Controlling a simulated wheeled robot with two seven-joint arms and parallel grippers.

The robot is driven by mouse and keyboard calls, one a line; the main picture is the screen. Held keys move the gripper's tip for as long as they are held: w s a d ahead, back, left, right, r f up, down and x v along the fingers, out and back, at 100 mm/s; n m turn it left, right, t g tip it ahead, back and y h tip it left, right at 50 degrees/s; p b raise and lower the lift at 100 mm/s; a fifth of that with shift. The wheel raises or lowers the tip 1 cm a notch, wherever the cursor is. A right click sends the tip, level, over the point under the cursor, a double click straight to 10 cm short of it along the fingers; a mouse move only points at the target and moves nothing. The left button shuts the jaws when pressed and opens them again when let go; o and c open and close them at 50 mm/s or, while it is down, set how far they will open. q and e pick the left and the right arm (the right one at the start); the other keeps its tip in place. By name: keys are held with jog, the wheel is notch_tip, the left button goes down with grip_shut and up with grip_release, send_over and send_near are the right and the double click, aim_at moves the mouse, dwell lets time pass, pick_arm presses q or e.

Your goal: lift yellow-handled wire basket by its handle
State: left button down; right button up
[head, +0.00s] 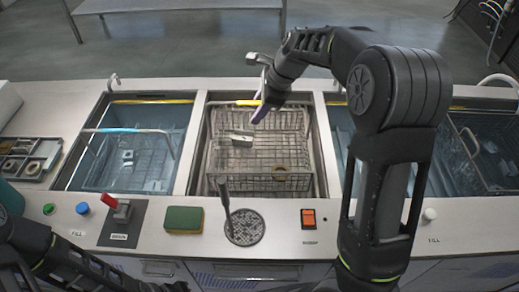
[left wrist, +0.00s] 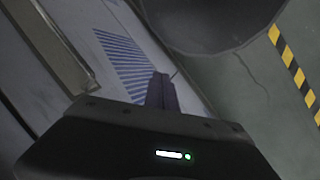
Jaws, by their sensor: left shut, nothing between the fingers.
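The wire basket (head: 225,158) sits in the middle tank, with a small metal block and a brownish ring in it. Its yellow handle (head: 246,102) shows at the back. My right gripper (head: 262,108) reaches over the back of the basket, its purple fingers beside the right part of the yellow handle. The wrist partly hides that spot, so I cannot tell whether the fingers are apart or closed on the handle. My left gripper (left wrist: 162,90) shows in the left wrist view, shut and empty, with the blue-striped cabinet front and floor beyond it.
The left tank holds a basket with a blue handle (head: 120,130). The right tank holds another basket (head: 490,155), partly behind my right arm. A green sponge (head: 184,220), a round drain (head: 245,228), an orange switch (head: 308,218) and a red-handled lever (head: 121,210) occupy the front counter.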

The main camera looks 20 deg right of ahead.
dwell(0.3)
grip_shut()
jog(key=shift+w+r, duration=0.1)
jog(key=shift+r, duration=0.05)
dwell(0.4)
